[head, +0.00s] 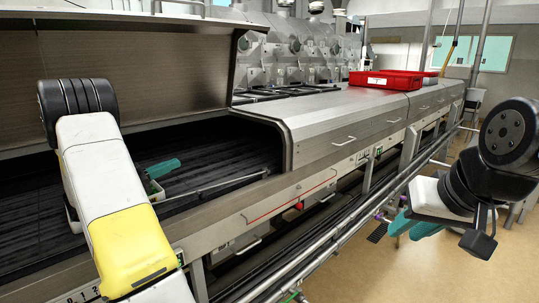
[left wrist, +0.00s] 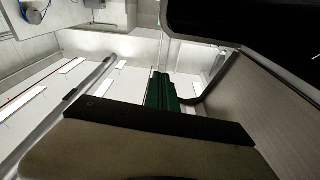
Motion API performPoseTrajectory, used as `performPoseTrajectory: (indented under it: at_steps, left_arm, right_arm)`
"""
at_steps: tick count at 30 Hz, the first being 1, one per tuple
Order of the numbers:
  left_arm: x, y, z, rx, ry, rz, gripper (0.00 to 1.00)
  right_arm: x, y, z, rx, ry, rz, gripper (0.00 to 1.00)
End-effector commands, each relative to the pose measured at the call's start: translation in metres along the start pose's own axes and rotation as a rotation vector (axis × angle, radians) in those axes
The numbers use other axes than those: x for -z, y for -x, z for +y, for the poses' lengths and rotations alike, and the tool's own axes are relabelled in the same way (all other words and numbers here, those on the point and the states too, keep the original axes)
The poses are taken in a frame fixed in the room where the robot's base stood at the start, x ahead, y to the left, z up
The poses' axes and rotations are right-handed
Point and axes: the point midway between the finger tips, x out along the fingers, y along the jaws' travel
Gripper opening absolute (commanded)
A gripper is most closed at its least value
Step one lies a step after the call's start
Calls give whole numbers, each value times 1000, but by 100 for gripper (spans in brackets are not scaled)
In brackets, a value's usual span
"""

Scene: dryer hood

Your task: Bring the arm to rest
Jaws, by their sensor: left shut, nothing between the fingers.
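My left arm reaches in from the left of the head view. The teal fingers of my left gripper (head: 163,169) show past the arm over the dark bed of the dryer, shut and empty. In the left wrist view the green fingers (left wrist: 160,90) are together, with nothing between them. The dryer hood (head: 135,65) stands raised at upper left, apart from the gripper in the head view. My right gripper (head: 415,226) hangs at the right, outside the machine's front rail; its finger gap is unclear.
The dark slatted bed (head: 40,215) lies open under the hood. A thin metal bar (head: 220,184) crosses it near the gripper. A closed steel cover (head: 345,115) adjoins it, with red trays (head: 385,80) on top.

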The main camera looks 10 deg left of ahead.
Motion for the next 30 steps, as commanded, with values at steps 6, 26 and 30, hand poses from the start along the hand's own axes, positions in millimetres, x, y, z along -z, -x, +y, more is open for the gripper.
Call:
performPoseTrajectory:
  at_steps: [6,26,30]
  left_arm:
    - [20,-46,50,-148,174,-97,0]
    - [51,-42,367,33,567,-1255,0]
    - [57,-29,371,234,503,-1211,0]
  right_arm:
    - [0,0,0,0,0,0,26]
    - [0,0,0,0,0,0,26]
    - [0,0,0,0,0,0,26]
